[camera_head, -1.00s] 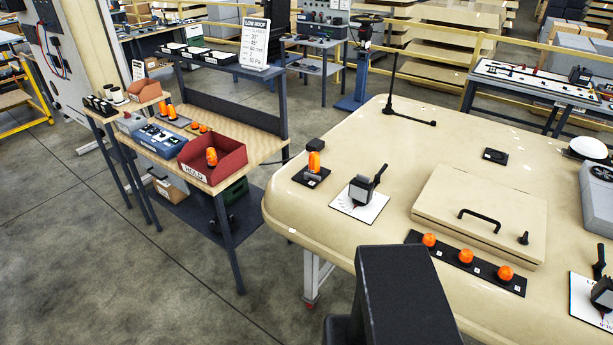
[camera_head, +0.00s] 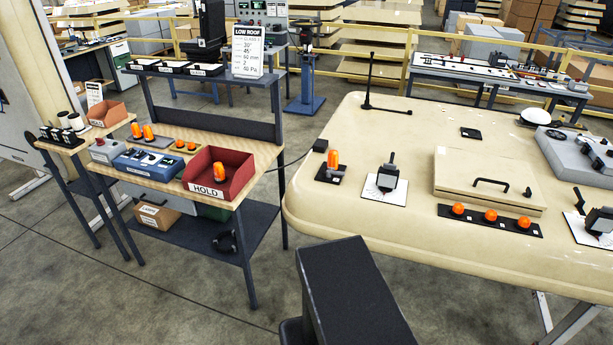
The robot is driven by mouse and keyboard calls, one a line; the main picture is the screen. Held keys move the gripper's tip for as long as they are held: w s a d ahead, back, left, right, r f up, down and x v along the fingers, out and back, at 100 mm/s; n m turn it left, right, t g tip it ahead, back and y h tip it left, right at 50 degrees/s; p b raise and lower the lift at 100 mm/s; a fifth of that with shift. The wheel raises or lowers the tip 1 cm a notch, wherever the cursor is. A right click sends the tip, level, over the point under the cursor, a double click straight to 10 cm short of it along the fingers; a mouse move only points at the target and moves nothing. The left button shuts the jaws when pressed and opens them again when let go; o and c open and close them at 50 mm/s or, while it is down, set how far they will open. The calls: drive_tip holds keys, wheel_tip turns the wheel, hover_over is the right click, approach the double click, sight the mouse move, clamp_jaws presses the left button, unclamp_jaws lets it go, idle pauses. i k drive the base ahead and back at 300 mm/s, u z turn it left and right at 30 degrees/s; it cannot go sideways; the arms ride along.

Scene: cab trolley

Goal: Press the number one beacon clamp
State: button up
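The pale cab roof (camera_head: 335,225) fills the right side of the head view. An orange beacon (camera_head: 332,160) stands upright on a small black base near its left end. Beside it, a black device with an upright lever (camera_head: 387,177) sits on a white plate; it looks like a clamp. A similar lever device (camera_head: 600,222) on a white plate is cut by the right edge. Between them, a black strip (camera_head: 474,219) carries three orange domes (camera_head: 491,215). I cannot read a number one on any of these. My gripper is not in view.
A wooden-topped bench (camera_head: 250,153) at left holds a red HOLD bin (camera_head: 232,172), a blue control box (camera_head: 147,161) and several orange beacons. A LOW ROOF sign (camera_head: 247,50) stands on its shelf. A closed hatch (camera_head: 487,178) lies on the roof. Bare floor separates bench and roof.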

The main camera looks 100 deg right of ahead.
sight(328, 174)
drive_tip(key=z, duration=0.3)
drive_tip(key=i, duration=0.2)
drive_tip(key=z, duration=5.5)
drive_tip(key=i, duration=0.15)
drive_tip(key=u, duration=2)
drive_tip(key=k, duration=0.1)
drive_tip(key=u, duration=0.2)
drive_tip(key=i, duration=1.5)
drive_tip(key=z, duration=0.15)
drive_tip(key=k, duration=0.5)
drive_tip(key=u, duration=0.15)
